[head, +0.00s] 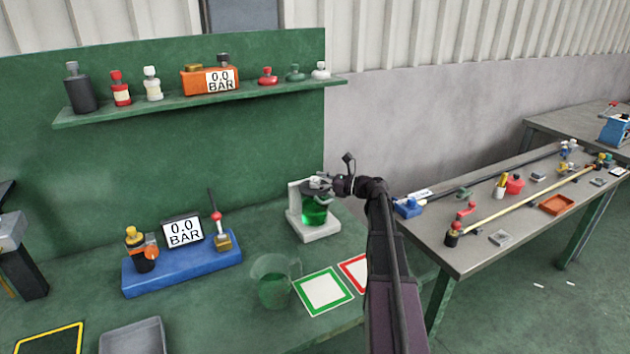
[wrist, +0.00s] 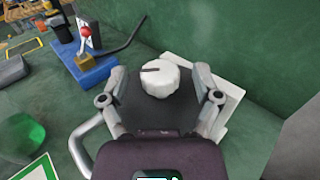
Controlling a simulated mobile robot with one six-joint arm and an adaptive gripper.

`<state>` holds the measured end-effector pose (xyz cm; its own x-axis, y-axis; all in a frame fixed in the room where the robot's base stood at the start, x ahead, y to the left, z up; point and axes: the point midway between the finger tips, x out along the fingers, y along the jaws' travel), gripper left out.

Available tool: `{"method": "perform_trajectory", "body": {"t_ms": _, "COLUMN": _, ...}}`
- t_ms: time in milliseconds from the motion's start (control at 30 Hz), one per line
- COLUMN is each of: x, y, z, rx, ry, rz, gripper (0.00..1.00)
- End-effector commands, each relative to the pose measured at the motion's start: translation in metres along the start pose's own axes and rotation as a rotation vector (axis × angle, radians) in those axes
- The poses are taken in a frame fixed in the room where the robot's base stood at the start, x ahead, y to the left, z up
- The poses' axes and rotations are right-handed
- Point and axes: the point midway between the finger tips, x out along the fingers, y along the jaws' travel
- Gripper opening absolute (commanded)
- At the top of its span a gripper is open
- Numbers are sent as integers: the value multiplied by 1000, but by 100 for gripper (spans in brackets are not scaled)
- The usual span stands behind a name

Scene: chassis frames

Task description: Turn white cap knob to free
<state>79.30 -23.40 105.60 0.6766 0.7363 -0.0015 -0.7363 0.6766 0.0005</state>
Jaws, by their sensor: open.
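The white cap knob (wrist: 160,78) sits on top of a dark round lid, with a dark mark on it pointing left in the wrist view. Its vessel (head: 314,212) holds green liquid and stands on a white stand (head: 318,232) on the green bench. My gripper (wrist: 161,85) is open, with one finger on each side of the knob and a visible gap to both. In the head view my gripper (head: 322,182) is at the top of the vessel and largely hides the knob.
A clear jug (head: 273,285) with green liquid stands left of the stand. A green-bordered card (head: 322,291) and a red-bordered card (head: 354,270) lie in front. A blue base (head: 183,262) with a 0.0 BAR display is further left. The green back panel (head: 270,150) rises behind.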

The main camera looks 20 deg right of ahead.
Motion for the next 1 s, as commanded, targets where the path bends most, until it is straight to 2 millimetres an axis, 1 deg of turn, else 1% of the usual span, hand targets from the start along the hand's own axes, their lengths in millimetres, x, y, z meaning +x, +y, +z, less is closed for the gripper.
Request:
{"method": "perform_trajectory", "body": {"t_ms": 167, "x": 8, "y": 0, "z": 0, "rx": 0, "ry": 0, "rz": 1, "gripper": 82}}
{"method": "perform_trajectory", "body": {"t_ms": 467, "x": 9, "y": 0, "z": 0, "rx": 0, "ry": 0, "rz": 0, "gripper": 82}}
{"method": "perform_trajectory", "body": {"t_ms": 567, "x": 8, "y": 0, "z": 0, "rx": 0, "ry": 0, "rz": -1, "gripper": 55}}
{"method": "perform_trajectory", "body": {"t_ms": 600, "x": 8, "y": 0, "z": 0, "rx": 0, "ry": 0, "rz": -2, "gripper": 43}}
{"method": "perform_trajectory", "body": {"t_ms": 667, "x": 8, "y": 0, "z": 0, "rx": 0, "ry": 0, "rz": -2, "gripper": 25}}
{"method": "perform_trajectory", "body": {"t_ms": 700, "x": 8, "y": 0, "z": 0, "rx": 0, "ry": 0, "rz": -2, "gripper": 13}}
{"method": "perform_trajectory", "body": {"t_ms": 733, "x": 8, "y": 0, "z": 0, "rx": 0, "ry": 0, "rz": -2, "gripper": 4}}
{"method": "perform_trajectory", "body": {"t_ms": 767, "x": 8, "y": 0, "z": 0, "rx": 0, "ry": 0, "rz": -2, "gripper": 0}}
{"method": "perform_trajectory", "body": {"t_ms": 1000, "x": 8, "y": -1, "z": 0, "rx": 0, "ry": -1, "rz": 6, "gripper": 0}}
